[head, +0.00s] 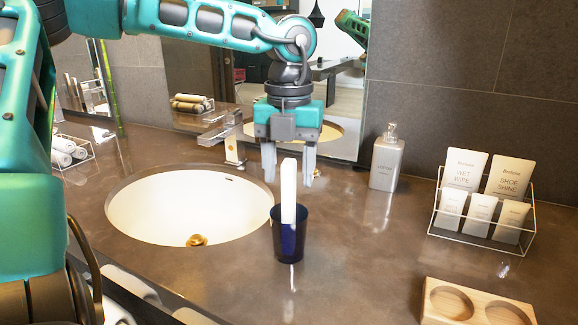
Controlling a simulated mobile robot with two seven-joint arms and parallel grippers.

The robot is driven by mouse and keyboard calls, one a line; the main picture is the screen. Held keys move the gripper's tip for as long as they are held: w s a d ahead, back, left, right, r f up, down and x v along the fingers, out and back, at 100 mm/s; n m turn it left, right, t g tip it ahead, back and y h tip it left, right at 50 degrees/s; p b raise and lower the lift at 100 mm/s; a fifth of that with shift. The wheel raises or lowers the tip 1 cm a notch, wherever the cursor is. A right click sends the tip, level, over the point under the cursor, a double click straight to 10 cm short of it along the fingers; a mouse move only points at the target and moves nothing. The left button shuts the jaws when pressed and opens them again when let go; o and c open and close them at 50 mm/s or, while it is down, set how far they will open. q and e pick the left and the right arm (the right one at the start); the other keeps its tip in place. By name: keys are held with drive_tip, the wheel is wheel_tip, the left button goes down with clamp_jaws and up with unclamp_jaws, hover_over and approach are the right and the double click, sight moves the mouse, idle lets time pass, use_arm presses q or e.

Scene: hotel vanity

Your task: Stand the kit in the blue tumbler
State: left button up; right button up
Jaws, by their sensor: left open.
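The blue tumbler (290,243) stands upright on the counter just right of the sink. The kit (288,190), a slim white piece, stands nearly upright in it, its upper part above the rim and its lower part showing dimly through the dark blue wall. My left gripper (289,178) points down at the kit's upper end, fingers open and spread to either side of it in the picture. I see no finger touching the kit; the exact depth between them is hard to tell. My right gripper is out of view.
The sink (190,207) and its faucet (232,140) are to the left. A soap dispenser (387,162) stands behind right. A wire rack (482,212) of packets and a wooden tray (475,305) are at the right. The counter between tumbler and rack is clear.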

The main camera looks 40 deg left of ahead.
use_arm(q)
wheel_tip(320, 180, up, 13)
drive_tip(key=p, duration=0.2)
idle(0.3)
idle(0.8)
